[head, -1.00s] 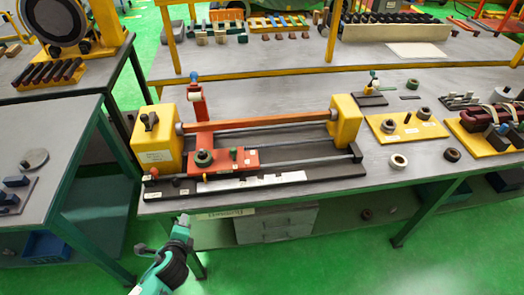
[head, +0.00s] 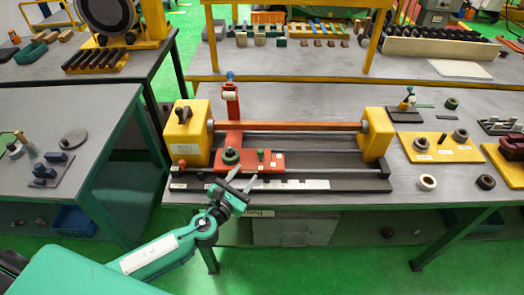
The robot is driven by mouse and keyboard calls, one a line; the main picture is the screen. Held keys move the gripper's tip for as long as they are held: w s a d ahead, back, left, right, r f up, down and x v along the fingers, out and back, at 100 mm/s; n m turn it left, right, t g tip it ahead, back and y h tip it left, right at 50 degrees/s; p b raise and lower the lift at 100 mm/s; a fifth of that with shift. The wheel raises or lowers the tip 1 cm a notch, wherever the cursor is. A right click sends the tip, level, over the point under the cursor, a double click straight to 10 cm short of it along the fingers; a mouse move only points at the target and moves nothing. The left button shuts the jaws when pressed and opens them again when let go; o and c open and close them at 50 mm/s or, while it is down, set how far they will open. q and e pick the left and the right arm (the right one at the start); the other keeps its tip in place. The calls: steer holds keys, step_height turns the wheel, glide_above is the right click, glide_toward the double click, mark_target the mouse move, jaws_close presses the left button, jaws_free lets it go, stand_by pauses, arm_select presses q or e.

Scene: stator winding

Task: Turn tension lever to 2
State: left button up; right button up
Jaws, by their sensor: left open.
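The winding machine (head: 290,184) stands on the table, with a yellow block at each end and a red bar between them. A red carriage (head: 272,167) carries a dark round knob (head: 230,156) and a small green-topped pin (head: 261,156). A red-topped pin (head: 182,164) stands at the left front. A black handle (head: 183,116) sits on the left yellow block (head: 186,142). I cannot tell which part is the tension lever, and no number is readable. My left gripper (head: 244,176) is open and empty at the machine's front edge, just below the carriage in the picture. My right gripper is not in view.
A yellow plate (head: 425,153) with rings stands right of the machine, and loose rings lie in front of it. The left table (head: 80,110) holds small parts. A post (head: 231,105) with a white roller and blue top rises behind the carriage.

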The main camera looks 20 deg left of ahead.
mark_target(259, 154)
arm_select(q)
steer(key=w, duration=0.3)
steer(key=w+d+p, duration=0.1)
steer(key=w, duration=0.3)
steer(key=w+d+p, duration=0.1)
steer(key=w, duration=0.3)
jaws_close()
